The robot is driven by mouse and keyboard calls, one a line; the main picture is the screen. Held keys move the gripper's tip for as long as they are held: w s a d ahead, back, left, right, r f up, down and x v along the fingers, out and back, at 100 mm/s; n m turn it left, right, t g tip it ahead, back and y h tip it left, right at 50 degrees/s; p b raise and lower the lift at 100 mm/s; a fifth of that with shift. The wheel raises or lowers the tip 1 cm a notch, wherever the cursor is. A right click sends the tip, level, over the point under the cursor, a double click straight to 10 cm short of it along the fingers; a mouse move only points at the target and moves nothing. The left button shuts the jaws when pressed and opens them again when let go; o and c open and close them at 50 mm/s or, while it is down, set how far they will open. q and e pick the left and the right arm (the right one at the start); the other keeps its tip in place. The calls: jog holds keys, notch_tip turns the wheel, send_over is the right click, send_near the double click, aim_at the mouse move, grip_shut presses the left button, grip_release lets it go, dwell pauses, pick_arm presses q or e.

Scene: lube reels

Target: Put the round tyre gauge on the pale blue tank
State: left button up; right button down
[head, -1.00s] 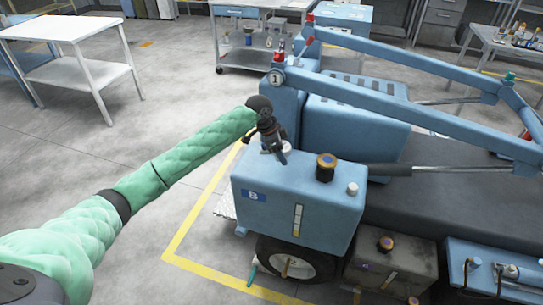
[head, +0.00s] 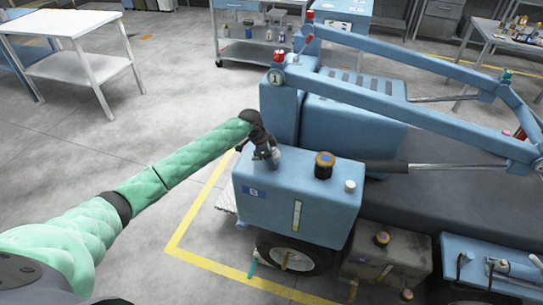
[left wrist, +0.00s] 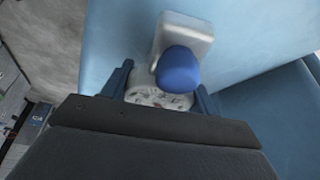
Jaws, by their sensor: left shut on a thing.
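The pale blue tank (head: 325,218) is a box marked B, with a dark brown-topped cap and a small white cap on its top. My left gripper (head: 272,160) is at the tank's top left corner, pointing down. It is shut on a pale round thing, taken to be the round tyre gauge (left wrist: 150,98), which shows a whitish face with small marks between the fingers. Most of it is hidden by the gripper. I cannot tell whether it touches the tank top. My right gripper is not in view.
A blue lift arm (head: 400,105) rises behind the tank. A grey can (head: 385,260) and a wheel (head: 290,257) are below it. A white table (head: 75,60) stands far left, and a cart (head: 250,50) at the back. Floor on the left is clear.

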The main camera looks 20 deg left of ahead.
pick_arm(q)
jog(key=shift+f, duration=0.1)
jog(key=o, duration=1.2)
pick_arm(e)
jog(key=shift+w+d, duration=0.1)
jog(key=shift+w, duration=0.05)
pick_arm(q)
jog(key=shift+a+r, duration=0.15)
jog(key=shift+r, duration=0.3)
jog(key=b+v, duration=0.4)
jog(key=v, duration=0.6)
jog(key=shift+r, duration=0.25)
jog(key=shift+a+r, duration=0.2)
jog(key=shift+r, duration=0.2)
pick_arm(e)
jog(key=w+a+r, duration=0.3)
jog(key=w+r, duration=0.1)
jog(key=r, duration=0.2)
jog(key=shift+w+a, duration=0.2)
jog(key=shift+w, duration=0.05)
pick_arm(q)
jog(key=shift+s, duration=0.1)
